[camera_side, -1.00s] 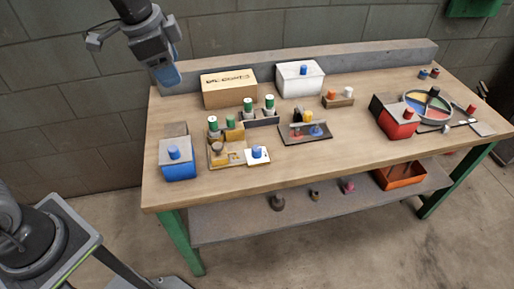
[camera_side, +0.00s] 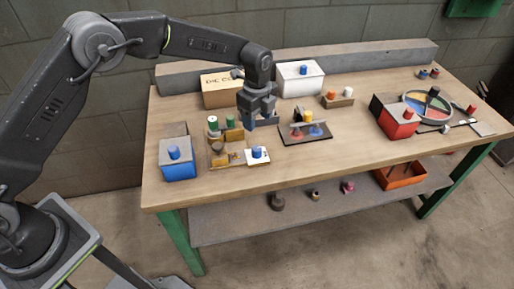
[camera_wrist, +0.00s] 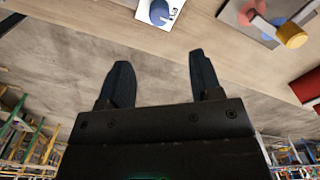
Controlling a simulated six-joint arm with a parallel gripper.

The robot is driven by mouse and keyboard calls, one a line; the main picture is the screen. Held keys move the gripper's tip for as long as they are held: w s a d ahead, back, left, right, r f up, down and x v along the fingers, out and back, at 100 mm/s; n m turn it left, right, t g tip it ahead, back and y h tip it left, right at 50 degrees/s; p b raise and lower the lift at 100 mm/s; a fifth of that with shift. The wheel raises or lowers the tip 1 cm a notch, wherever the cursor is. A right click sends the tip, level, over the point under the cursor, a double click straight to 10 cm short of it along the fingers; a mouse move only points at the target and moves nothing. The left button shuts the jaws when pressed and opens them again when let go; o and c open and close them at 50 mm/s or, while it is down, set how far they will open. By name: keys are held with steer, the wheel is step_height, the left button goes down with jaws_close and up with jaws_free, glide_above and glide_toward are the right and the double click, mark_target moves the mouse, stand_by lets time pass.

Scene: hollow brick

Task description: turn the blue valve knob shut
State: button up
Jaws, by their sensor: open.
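The blue valve knob (camera_side: 257,152) stands on a small white plate (camera_side: 265,160) near the front middle of the bench. In the wrist view the blue knob (camera_wrist: 160,11) and its white plate (camera_wrist: 146,16) show at the top edge, beyond my fingertips. My gripper (camera_side: 262,122) hangs above the bench, behind and above the knob in the side view, and does not touch it. In the wrist view my gripper's two fingers (camera_wrist: 158,66) are apart with nothing between them.
A tan tray (camera_side: 216,158) with green-topped pieces is left of the plate. A dark panel (camera_side: 303,140) with a yellow knob (camera_wrist: 291,33) is right. A blue box (camera_side: 178,170), cardboard box (camera_side: 222,92) and white box (camera_side: 300,85) stand around. The front bench strip is clear.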

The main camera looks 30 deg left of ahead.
mark_target(257, 148)
step_height(257, 148, down, 12)
steer(key=shift+f, duration=0.2)
stand_by(0.4)
steer(key=c, duration=0.9)
